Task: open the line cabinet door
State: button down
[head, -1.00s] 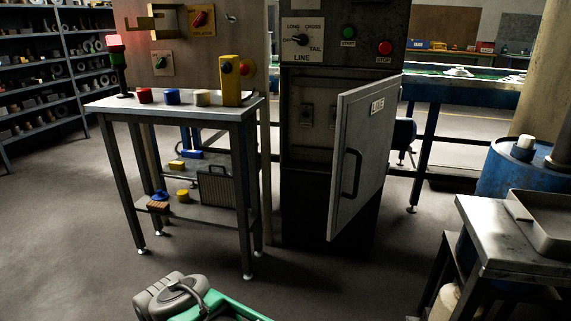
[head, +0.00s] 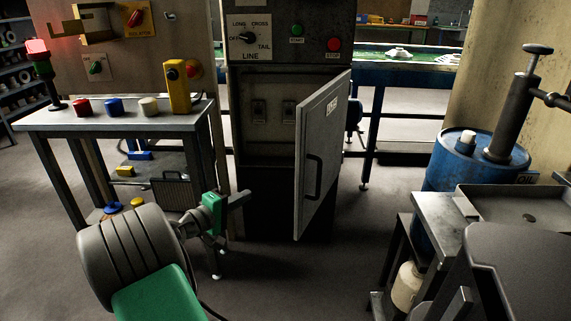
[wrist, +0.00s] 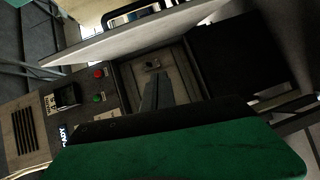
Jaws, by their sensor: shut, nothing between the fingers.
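The line cabinet (head: 292,70) stands at centre, with its grey door (head: 325,130) swung partway out on the right-hand side. The door's dark handle (head: 314,178) is on its outer face, and the inside with small switches (head: 259,112) shows. My gripper (head: 246,196) is in front of and left of the door, low, apart from the handle. Its fingers are shut and empty. In the wrist view the fingers (wrist: 157,92) point towards the open cabinet inside (wrist: 165,65); the door (wrist: 130,38) crosses above them, with its handle (wrist: 135,12) on the far side.
A grey bench (head: 120,122) with coloured buttons and a lamp stands at left. A blue oil drum (head: 455,165) with a pump and a metal table (head: 440,215) stand at right. The floor before the cabinet and door is clear. A conveyor (head: 420,75) is behind.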

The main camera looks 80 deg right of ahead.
jog(key=s+d+r+g+h+b, duration=0.1)
jog(key=s+d+r+b, duration=0.1)
jog(key=s+d, duration=0.7)
jog(key=shift+s+d+r+b, duration=0.2)
jog(key=shift+s+b, duration=0.2)
jog(key=shift+s, duration=0.35)
jog(key=shift+s, duration=0.1)
